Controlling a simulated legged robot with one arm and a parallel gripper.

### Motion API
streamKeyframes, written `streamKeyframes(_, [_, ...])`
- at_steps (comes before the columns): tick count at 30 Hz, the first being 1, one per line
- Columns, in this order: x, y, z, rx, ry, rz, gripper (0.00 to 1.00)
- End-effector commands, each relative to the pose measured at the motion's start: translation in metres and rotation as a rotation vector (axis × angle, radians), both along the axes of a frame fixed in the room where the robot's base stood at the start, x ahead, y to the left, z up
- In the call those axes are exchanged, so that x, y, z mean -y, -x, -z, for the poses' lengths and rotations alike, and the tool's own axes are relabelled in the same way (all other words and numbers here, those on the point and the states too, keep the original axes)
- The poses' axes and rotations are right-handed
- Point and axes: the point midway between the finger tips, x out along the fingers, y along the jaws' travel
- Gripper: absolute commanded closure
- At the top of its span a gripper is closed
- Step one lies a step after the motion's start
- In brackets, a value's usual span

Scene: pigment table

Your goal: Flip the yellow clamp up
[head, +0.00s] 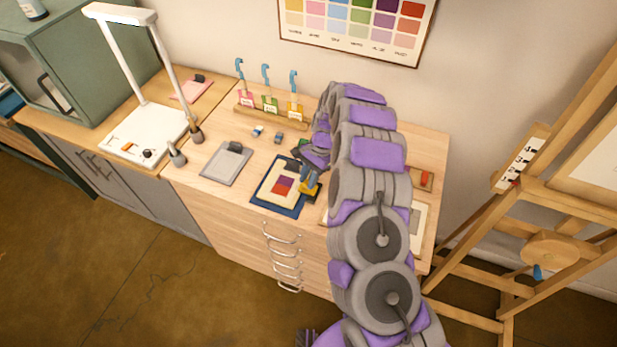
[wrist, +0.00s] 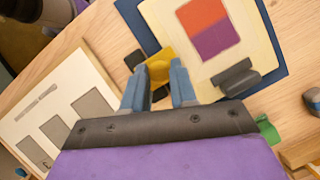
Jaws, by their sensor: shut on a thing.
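The yellow clamp (wrist: 158,68) sits at the edge of a cream board (wrist: 240,18) on a dark blue mat (wrist: 271,63). It also shows in the head view (head: 309,190), at the board's right side. The blue fingers of my gripper (wrist: 159,88) stand on either side of its yellow part and are shut on it. In the head view my gripper (head: 309,177) reaches down to the clamp from above. Dark parts show beside the yellow part. The fingers hide some of the clamp, and I cannot tell how far its lever is tilted.
A dark grey clip (wrist: 237,77) lies on the board near my right finger. A sheet with grey rectangles (wrist: 60,105) lies at left in the wrist view. An easel (head: 560,190) stands at right.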

Motion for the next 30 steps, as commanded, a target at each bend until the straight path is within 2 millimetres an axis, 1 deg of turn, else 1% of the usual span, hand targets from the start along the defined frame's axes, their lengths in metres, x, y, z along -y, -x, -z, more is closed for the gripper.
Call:
streamKeyframes(5, [0.002, 0.000, -0.001, 0.017, -0.045, 0.003, 1.00])
streamKeyframes(11, [0.008, 0.001, -0.002, 0.062, -0.159, 0.006, 1.00])
streamKeyframes(18, [0.019, 0.005, -0.003, 0.137, -0.363, 0.009, 1.00])
streamKeyframes(30, [0.039, 0.011, 0.003, 0.268, -0.717, 0.008, 1.00])
